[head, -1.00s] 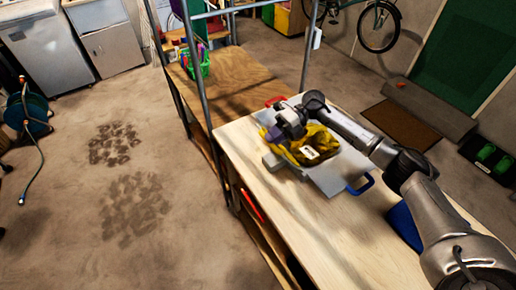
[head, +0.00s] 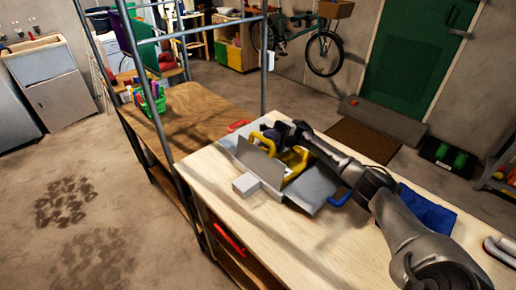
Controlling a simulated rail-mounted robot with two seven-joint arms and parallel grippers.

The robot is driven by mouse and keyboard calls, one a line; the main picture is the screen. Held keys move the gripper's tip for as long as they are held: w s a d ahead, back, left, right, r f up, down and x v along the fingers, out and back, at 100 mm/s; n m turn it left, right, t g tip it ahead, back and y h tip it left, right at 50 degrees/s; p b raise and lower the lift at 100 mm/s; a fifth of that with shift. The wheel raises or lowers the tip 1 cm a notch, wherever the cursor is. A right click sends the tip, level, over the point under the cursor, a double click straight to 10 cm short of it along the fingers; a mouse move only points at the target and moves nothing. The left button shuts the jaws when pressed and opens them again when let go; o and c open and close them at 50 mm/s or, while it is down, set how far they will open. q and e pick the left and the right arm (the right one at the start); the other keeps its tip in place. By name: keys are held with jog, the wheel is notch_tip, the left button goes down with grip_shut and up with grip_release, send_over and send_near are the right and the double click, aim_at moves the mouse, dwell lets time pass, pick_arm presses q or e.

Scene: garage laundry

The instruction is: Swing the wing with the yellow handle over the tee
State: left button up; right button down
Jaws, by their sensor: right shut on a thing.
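The folding board lies on the light wooden table. Its grey wing (head: 257,163) with the yellow handle (head: 262,142) stands tilted up from the board. The yellow tee (head: 295,160) lies on the board behind this wing, partly hidden by it and by my right arm. My right gripper (head: 270,132) is at the raised wing's top edge, shut on the yellow handle; its fingertips are small and partly hidden. A red handle (head: 238,125) shows at the board's far left and a blue handle (head: 341,199) at its near right. My left gripper is not in view.
A pale grey block (head: 246,184) sits at the board's left front. A blue cloth (head: 428,211) lies on the table at right. A metal frame post (head: 155,105) rises at the table's left. The table's front (head: 330,258) is clear.

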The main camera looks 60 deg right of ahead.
jog(key=shift+f+b+v, duration=0.25)
jog(key=shift+b+v, duration=0.3)
jog(key=shift+v, duration=0.6)
jog(key=shift+f, duration=0.15)
jog(key=c, duration=1.4)
grip_release()
jog(key=shift+o, duration=0.3)
jog(key=shift+a, duration=0.2)
